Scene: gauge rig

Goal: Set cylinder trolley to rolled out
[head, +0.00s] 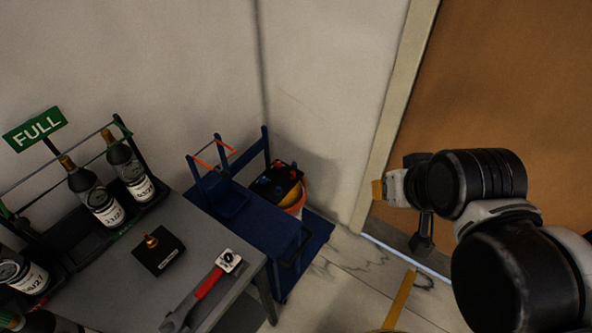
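The cylinder trolley (262,212) is dark blue, with upright posts, orange straps and a handle bar at its front end. It stands in the corner behind the grey table, partly hidden by the table's edge. I see no gas cylinder on it. My gripper (403,212) is at the right, in front of the door side and apart from the trolley. It is seen from the side and partly covered by my arm, so how far its fingers are apart is unclear. Nothing shows held in it.
The grey table (215,225) holds a red-handled wrench (205,290), a black block with a brass fitting (159,250) and racked labelled cylinders (100,200) under a FULL sign (34,129). A black box (275,182) sits beside the trolley. Marble floor (345,275) is open at front right.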

